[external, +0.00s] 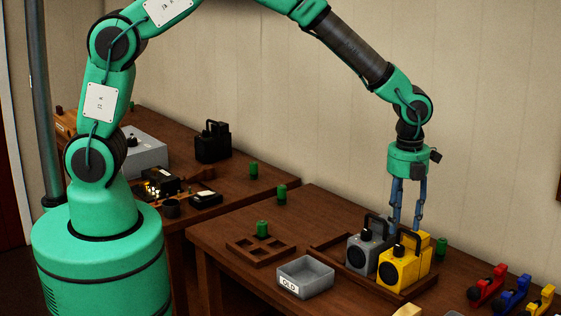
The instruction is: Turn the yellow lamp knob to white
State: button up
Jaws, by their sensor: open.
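The yellow lamp (398,271) stands upright on the right table, with a dark round face on its front and a black handle on top. A grey lamp (363,255) of the same shape stands just left of it. The lamp handles partly hide the fingertips. I cannot tell whether they touch the yellow lamp.
Both lamps stand in a low brown tray (325,247). A grey bin labelled OLD (305,278) and a brown divided holder with a green cylinder (262,229) are to the left. Red, blue and yellow levers (511,300) are at the right. A black lamp (212,143) stands on the back table.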

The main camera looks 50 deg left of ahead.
aim_at(399, 246)
notch_tip(399, 246, down, 8)
jog(key=shift+r, duration=0.25)
